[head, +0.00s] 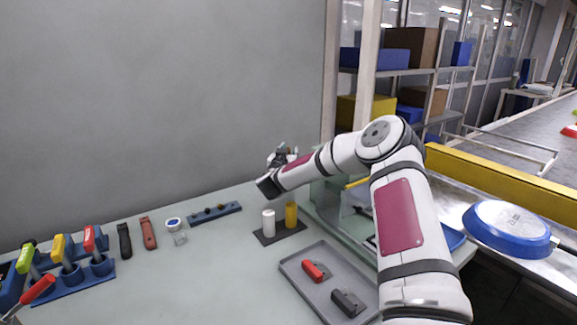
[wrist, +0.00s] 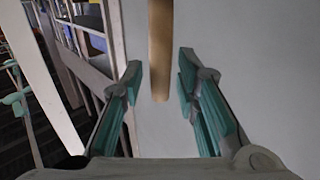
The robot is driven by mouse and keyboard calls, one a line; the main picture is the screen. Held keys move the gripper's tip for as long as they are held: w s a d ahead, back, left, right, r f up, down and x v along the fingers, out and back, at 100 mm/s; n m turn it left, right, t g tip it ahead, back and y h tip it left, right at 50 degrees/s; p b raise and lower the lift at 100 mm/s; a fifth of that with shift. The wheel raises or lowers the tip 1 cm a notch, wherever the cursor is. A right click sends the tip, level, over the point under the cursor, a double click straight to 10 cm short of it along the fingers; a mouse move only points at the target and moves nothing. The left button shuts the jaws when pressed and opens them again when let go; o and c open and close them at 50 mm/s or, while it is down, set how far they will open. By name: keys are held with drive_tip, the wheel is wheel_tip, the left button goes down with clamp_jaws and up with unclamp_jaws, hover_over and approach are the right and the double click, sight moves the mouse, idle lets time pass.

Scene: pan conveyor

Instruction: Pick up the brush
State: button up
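A tan, wooden-looking handle (wrist: 160,48) comes down from the top edge of the wrist view. Its lower end lies in the gap between the two teal-padded fingers of my gripper (wrist: 160,78). Clear space shows on both sides of it, so the fingers are apart and not closed on it. Its upper part is out of the picture, so I see no bristles and cannot confirm it is the brush. In the head view my gripper (head: 284,156) is raised near the grey wall above the table's back edge, partly hidden by my wrist. I cannot make out the handle there.
Below my gripper, a white and a yellow cylinder stand on a dark mat (head: 265,240). A grey tray (head: 310,295) holds a red and a black item. Tools stand in a blue holder (head: 75,283) at left. A blue pan (head: 510,225) lies on the conveyor at right.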

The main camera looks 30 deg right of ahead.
clamp_jaws()
wheel_tip(320, 180, up, 10)
drive_tip(key=shift+p, duration=0.6)
